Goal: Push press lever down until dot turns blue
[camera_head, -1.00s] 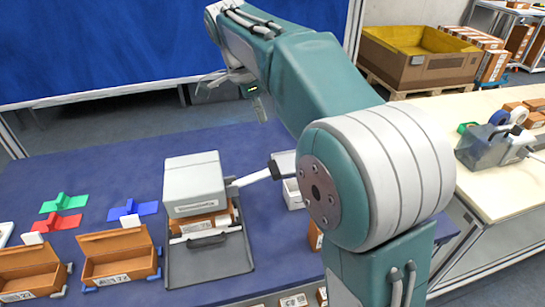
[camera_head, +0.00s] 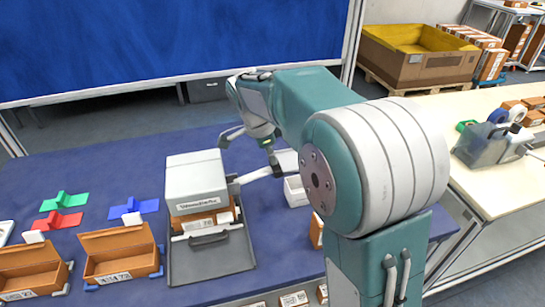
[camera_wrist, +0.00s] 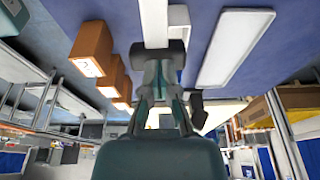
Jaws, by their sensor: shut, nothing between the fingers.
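The press (camera_head: 196,180) is a light grey block on a dark grey base, over a brown box. Its pale lever (camera_head: 252,177) sticks out to the right and ends in a dark knob (camera_head: 277,168). My gripper (camera_head: 269,149) is shut and empty, pointing down just above the knob. In the wrist view, my gripper (camera_wrist: 160,68) is close against the dark knob (camera_wrist: 158,50), with the pale lever (camera_wrist: 153,22) running beyond it. I cannot tell whether they touch. No coloured dot can be made out on the press.
Two open brown boxes (camera_head: 120,254) stand left of the press, with red (camera_head: 60,221), green (camera_head: 63,201) and blue (camera_head: 134,207) pieces behind. A white container (camera_head: 296,191) stands right of the lever. The blue table is clear behind the press.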

